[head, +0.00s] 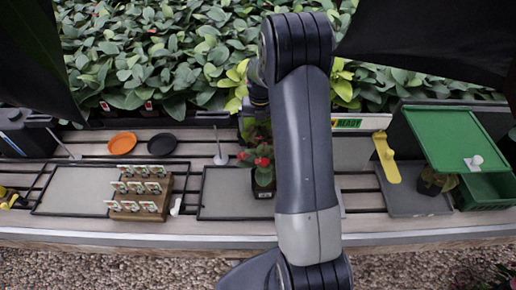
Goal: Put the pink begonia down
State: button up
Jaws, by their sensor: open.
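The pink begonia (262,163), with reddish-pink flowers and green leaves in a dark pot with a small white label, stands upright on the middle grey tray (222,195) in the head view. My arm passes just to its right and hides part of that tray. My gripper (258,104) is a small dark shape above and behind the plant, at the end of the bent arm. It is open. Its fingertips are mostly hidden by the arm and leaves, so I cannot tell whether they touch the plant.
A wooden rack of labelled tags (140,193) stands left of the tray. Orange (122,143) and black (162,144) saucers lie behind it. A yellow tool (386,158), another potted plant (433,181) and a green bin (485,190) are right.

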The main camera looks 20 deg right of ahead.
aim_at(259, 146)
jog(key=shift+w+f+p, duration=0.1)
jog(key=shift+f+p, duration=1.2)
jog(key=shift+f, duration=3.8)
jog(key=c, duration=1.3)
jog(key=shift+r, duration=0.1)
